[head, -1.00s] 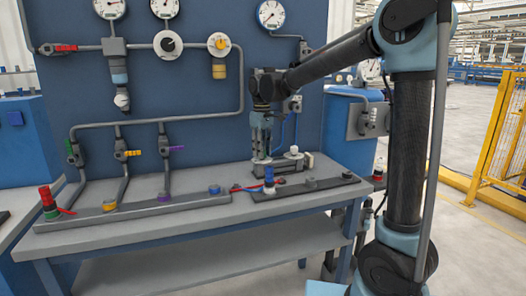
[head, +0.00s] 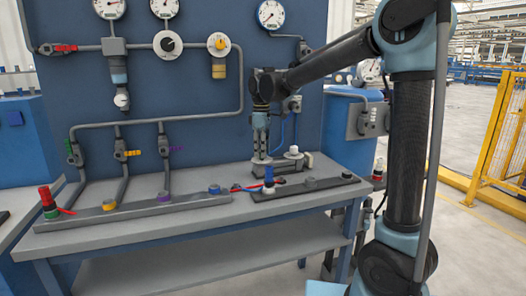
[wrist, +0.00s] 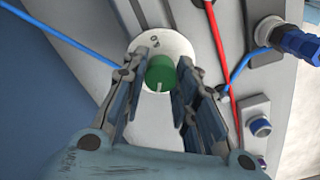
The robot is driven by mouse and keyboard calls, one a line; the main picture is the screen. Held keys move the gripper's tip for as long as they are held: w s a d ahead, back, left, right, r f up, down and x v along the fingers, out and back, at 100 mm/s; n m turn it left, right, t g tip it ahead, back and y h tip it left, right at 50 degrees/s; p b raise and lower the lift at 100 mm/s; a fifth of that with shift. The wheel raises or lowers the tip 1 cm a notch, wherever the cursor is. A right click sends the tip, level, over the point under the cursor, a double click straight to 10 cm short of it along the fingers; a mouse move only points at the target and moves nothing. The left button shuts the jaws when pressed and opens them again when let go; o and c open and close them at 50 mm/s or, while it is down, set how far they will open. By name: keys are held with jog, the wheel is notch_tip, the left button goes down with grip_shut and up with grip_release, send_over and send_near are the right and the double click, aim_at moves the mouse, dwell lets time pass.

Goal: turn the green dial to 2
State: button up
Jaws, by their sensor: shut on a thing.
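The green dial (wrist: 160,73) is a small round knob on a white disc (wrist: 178,46), seen in the wrist view. A short white pointer line on its face is toward the bottom of the picture. Small dark marks show on the disc above it, too small to read surely. My gripper (wrist: 160,85) has a finger on each side of the dial and is shut on it. In the head view my gripper (head: 262,157) points straight down at the back right of the bench, and its fingers hide the dial.
A blue connector (wrist: 298,42) and red and blue cables lie right of the dial in the wrist view. In the head view, a white-topped knob (head: 294,150) stands close right of my gripper. Pipes with gauges cover the blue panel (head: 200,90) behind. The bench's lower shelf (head: 190,250) is bare.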

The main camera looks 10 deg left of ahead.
jog(key=shift+w+r, duration=0.1)
jog(key=shift+w, duration=0.15)
jog(key=o, duration=1)
jog(key=shift+o, duration=0.2)
jog(key=shift+s, duration=0.1)
notch_tip(320, 180, up, 12)
